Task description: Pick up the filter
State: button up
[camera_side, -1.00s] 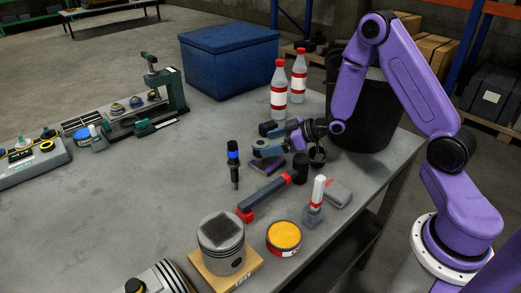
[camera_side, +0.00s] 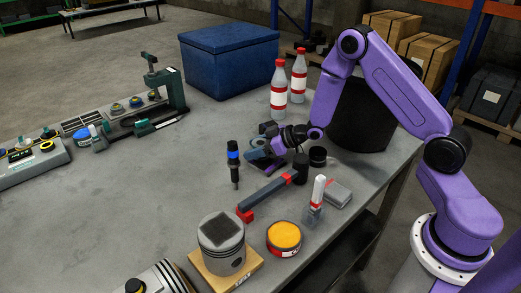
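I cannot tell for certain which object is the filter. A dark upright cylinder (camera_side: 300,169) stands near the far end of a red-and-grey bar tool, and a shorter black round part (camera_side: 317,156) sits just behind it to the right. My gripper (camera_side: 264,158) is low over the table, to the left of both and apart from them, among small dark and blue-grey parts. Its fingers blend with these parts, so I cannot see whether they are open or hold anything.
A blue-banded injector-like part (camera_side: 234,165) stands left of my gripper. The red-and-grey bar tool (camera_side: 268,196), a piston (camera_side: 221,257), a yellow-topped can (camera_side: 284,238) and a grey block (camera_side: 337,194) lie nearer. Two bottles (camera_side: 278,92) and a black bin (camera_side: 360,118) stand behind. The table's left middle is clear.

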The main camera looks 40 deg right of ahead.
aim_at(255, 142)
jog(key=c, duration=0.4)
jog(key=shift+c, duration=0.2)
jog(key=shift+r, duration=0.15)
jog(key=shift+r, duration=5)
